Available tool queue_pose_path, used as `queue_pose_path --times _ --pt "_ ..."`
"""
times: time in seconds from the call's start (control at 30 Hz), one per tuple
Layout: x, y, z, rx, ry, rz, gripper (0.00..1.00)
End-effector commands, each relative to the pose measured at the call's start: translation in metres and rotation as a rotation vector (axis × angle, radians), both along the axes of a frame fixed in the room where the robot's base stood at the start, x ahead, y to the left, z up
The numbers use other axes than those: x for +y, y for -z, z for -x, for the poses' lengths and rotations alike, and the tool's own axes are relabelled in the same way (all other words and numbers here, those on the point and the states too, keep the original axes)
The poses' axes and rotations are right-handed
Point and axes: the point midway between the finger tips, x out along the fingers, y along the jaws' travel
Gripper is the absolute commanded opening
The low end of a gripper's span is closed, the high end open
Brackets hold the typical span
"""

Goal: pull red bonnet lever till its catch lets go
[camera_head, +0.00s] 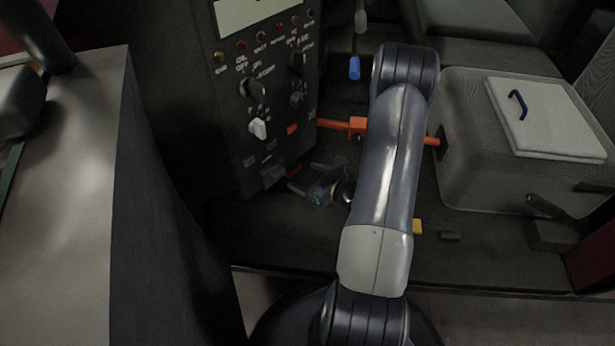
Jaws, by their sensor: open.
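The red lever (294,170) is a small red piece at the foot of the dark control panel, next to a dark block (271,173). My gripper (302,182) is low in the footwell, just right of and slightly below the red lever. Its jaws are open and it points left toward the lever. The fingers are dark and small here, so I cannot tell whether they touch the lever or stand around it. My forearm hides part of the footwell behind it.
The control panel (245,130) with knobs stands left of my gripper. An orange bar (334,124) crosses above it and passes behind my arm. A blue-tipped lever (354,68) hangs above. A grey box (457,110) stands right. A yellow piece (418,226) shows at lower right.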

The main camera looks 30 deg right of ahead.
Motion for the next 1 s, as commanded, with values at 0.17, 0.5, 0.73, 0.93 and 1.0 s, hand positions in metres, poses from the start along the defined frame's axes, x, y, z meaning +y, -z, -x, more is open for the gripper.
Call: queue_pose_path --times 0.17,0.5,0.73,0.93,1.0 --pt "0.0 0.0 0.0 0.001 0.0 0.0 0.76" --pt "-0.013 -0.012 0.029 0.002 0.006 0.0 0.76" --pt "-0.026 -0.025 0.064 0.001 0.006 -0.001 0.76" --pt "-0.034 -0.032 0.085 0.0 0.003 0.0 0.76" --pt "-0.035 -0.034 0.09 0.0 0.003 0.0 0.76"
